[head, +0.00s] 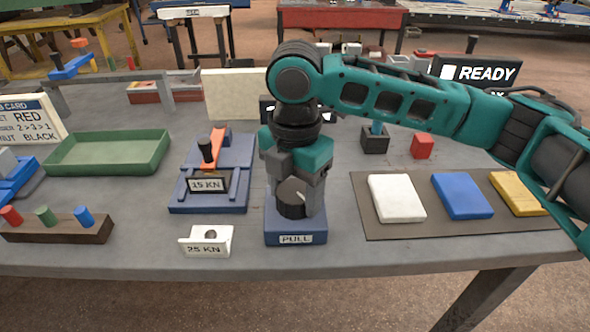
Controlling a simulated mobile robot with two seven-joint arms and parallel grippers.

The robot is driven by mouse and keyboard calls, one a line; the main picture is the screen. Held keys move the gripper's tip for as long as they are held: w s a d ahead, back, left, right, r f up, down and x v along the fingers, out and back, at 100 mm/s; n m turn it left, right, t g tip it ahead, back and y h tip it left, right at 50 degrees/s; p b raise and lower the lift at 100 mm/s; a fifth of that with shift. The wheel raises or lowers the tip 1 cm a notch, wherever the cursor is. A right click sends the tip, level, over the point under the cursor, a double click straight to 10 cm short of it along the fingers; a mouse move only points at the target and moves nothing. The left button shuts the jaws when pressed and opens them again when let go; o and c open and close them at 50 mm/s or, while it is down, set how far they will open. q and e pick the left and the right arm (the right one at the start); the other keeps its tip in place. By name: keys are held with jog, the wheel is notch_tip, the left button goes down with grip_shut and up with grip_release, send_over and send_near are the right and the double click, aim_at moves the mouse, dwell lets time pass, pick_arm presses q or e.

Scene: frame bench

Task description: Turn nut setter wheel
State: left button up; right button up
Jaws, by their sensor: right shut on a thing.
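My right gripper (302,200) points straight down over a blue block labelled PULL (297,239) near the bench's front edge. It is shut on a dark grey round wheel (290,208) that sits on this block. The gripper and wrist hide much of the wheel and the back of the block. I cannot tell how far the wheel is turned. To the left is a blue fixture (236,156) with an orange lever (217,139), a black knob and a 15 KN plate (207,184). My left gripper is not in view.
A white 25 KN bracket (207,242) stands at the front edge. A green tray (108,153) and a peg rack (58,228) lie left. A dark mat (378,221) with white, blue and yellow blocks lies right. A READY sign (478,73) stands behind my right arm.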

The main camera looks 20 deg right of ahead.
aim_at(296, 191)
jog(key=shift+r+m+p, duration=0.35)
jog(key=shift+m+p, duration=0.25)
jog(key=shift+p, duration=0.5)
jog(key=shift+f+m+p, duration=0.15)
jog(key=shift+m+p, duration=0.15)
jog(key=shift+p, duration=0.35)
jog(key=shift+f, duration=0.15)
jog(key=o, duration=1)
jog(key=shift+r, duration=0.25)
notch_tip(296, 191, up, 12)
jog(key=shift+r+p, duration=0.2)
jog(key=shift+p, duration=0.65)
